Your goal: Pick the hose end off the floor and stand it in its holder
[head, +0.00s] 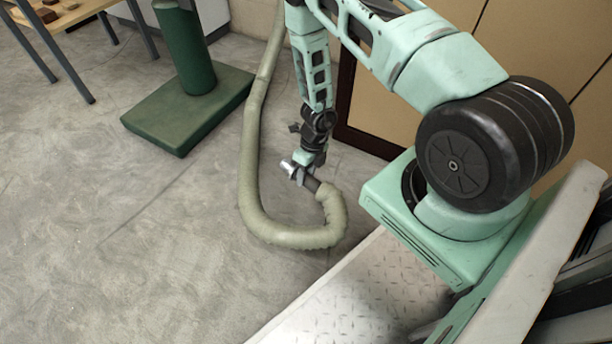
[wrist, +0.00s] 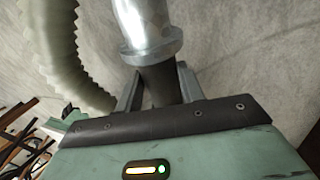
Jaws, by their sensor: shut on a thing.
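The hose (head: 254,150) is a thick beige-green ribbed tube that runs down from the top and curls round on the floor. Its end has a dark sleeve (head: 312,184) and a shiny metal nozzle (head: 288,168). My gripper (head: 300,177) is shut on the dark sleeve, low over the floor. In the wrist view the two fingers sit on either side of the sleeve, and the metal nozzle (wrist: 148,25) with its collar points up the picture. The ribbed hose (wrist: 62,60) shows at the left there. I cannot make out the holder for certain.
A green post on a square green base (head: 188,108) stands on the floor at upper left. A wooden table (head: 60,20) with grey legs is beyond it. Tan panels (head: 385,115) with a dark edge stand close behind my arm. The floor at left is clear.

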